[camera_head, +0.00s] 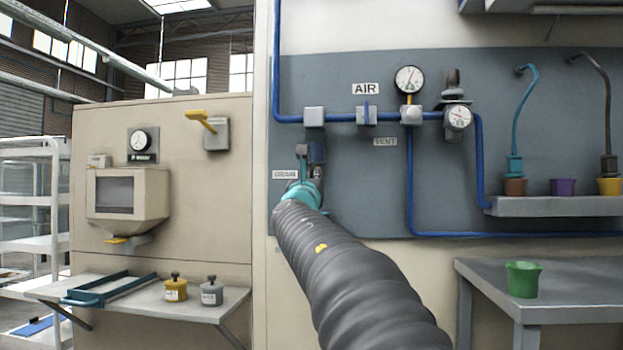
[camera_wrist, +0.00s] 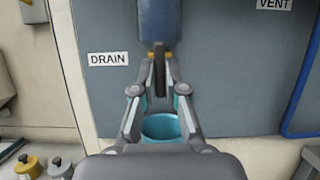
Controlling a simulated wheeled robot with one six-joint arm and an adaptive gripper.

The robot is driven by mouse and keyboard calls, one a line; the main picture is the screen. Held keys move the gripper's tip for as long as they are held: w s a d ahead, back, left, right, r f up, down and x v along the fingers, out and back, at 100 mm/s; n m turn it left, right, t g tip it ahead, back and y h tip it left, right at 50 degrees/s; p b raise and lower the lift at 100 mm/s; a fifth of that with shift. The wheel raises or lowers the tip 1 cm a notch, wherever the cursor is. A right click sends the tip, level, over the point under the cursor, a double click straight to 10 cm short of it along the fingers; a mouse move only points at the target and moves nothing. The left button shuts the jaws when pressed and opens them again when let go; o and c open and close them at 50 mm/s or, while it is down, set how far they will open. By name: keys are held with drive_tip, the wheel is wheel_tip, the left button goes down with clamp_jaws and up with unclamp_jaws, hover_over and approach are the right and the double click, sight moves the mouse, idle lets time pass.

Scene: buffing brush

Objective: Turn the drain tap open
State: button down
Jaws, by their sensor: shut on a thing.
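The drain tap (camera_wrist: 160,76) shows in the wrist view as a dark upright lever below a brass-coloured fitting and a blue cylinder (camera_wrist: 160,20). My gripper (camera_wrist: 160,68) is shut on the lever, one finger on each side near its upper part. The lever hangs roughly straight down in this view. A DRAIN label (camera_wrist: 109,59) is on the panel to the left. In the head view the blue cylinder (camera_head: 317,150) shows beside the DRAIN label (camera_head: 285,174), but my arm hides most of the tap.
Blue pipes (camera_head: 340,118), gauges (camera_head: 409,79) and a VENT label (camera_head: 385,142) are up and right. A shelf (camera_head: 540,206) and a table (camera_head: 580,290) stand right.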

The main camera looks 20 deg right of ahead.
drive_tip(key=c, duration=1.2)
unclamp_jaws()
drive_tip(key=shift+s+a, duration=0.1)
drive_tip(key=v, duration=1.1)
drive_tip(key=shift+s+a+f, duration=0.15)
drive_tip(key=shift+s+f, duration=0.05)
drive_tip(key=shift+s, duration=0.15)
